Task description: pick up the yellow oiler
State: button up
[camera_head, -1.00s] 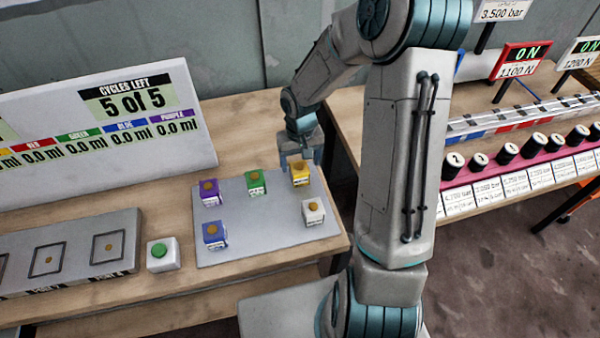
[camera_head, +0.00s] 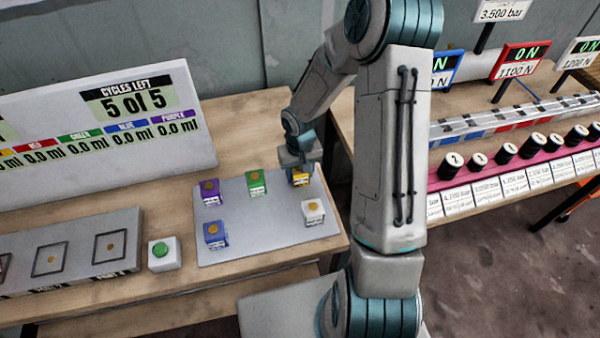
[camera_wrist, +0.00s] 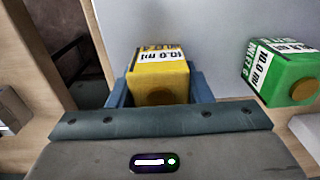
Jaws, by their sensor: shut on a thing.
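The yellow oiler (camera_head: 300,180) is a small yellow box with a white label, at the back right of the grey plate (camera_head: 265,240). In the wrist view the yellow oiler (camera_wrist: 160,72) sits between the two blue fingers of my gripper (camera_wrist: 160,92), its label reading 10.0 ml. My gripper (camera_head: 300,170) is shut on it from above and hides its top in the head view. The oiler appears to be at plate level; I cannot tell whether it touches the plate.
The green oiler (camera_head: 256,182) stands just left of the yellow one and also shows in the wrist view (camera_wrist: 285,75). Purple (camera_head: 210,192), blue (camera_head: 215,235) and white (camera_head: 313,211) oilers stand on the plate. A green button (camera_head: 160,252) is left of the plate.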

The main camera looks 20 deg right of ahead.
jog(key=shift+r, duration=0.15)
jog(key=shift+r, duration=0.55)
notch_tip(320, 180, up, 2)
jog(key=shift+r, duration=0.25)
jog(key=s+r, duration=0.2)
jog(key=s, duration=0.1)
jog(key=s+r, duration=0.2)
jog(key=s, duration=0.2)
jog(key=s+r, duration=0.3)
jog(key=s, duration=0.1)
jog(key=shift+s+b, duration=0.2)
jog(key=shift+b, duration=0.2)
jog(key=shift+s, duration=0.15)
